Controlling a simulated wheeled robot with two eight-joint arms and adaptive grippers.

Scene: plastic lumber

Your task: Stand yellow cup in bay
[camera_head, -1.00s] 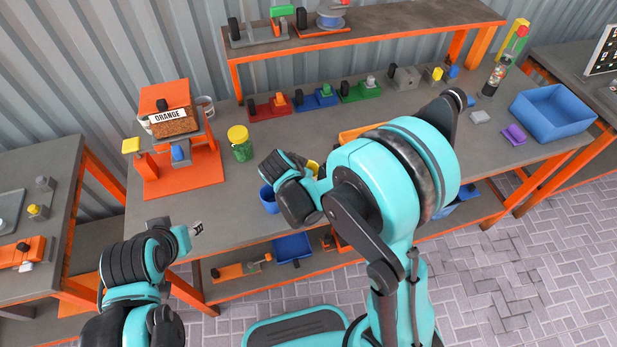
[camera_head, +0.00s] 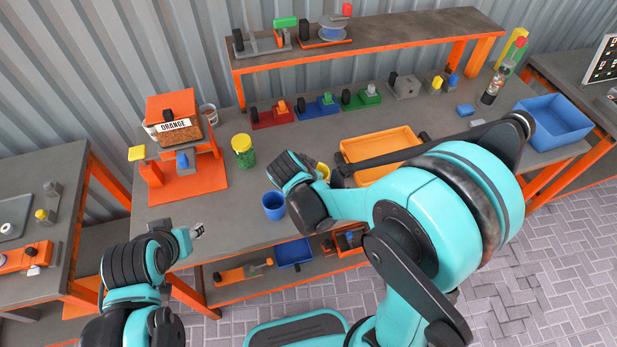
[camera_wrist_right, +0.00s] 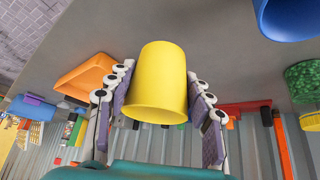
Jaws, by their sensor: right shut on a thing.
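The yellow cup (camera_wrist_right: 160,85) is between the two finger pads of my right gripper (camera_wrist_right: 160,75), which is shut on it. In the head view only a small part of the yellow cup (camera_head: 323,171) shows behind my right wrist, over the workbench (camera_head: 232,205). I cannot tell from these views whether it touches the bench. My left gripper (camera_head: 199,231) is by the bench's front left edge, away from the cup; its jaws are too small to read. I cannot make out which place is the bay.
A blue cup (camera_head: 273,206) stands just left of my right wrist. A green jar with a yellow lid (camera_head: 243,150) stands farther back. An orange tray (camera_head: 352,148) lies right of the wrist, partly behind my arm. A blue bin (camera_head: 553,122) is at the far right.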

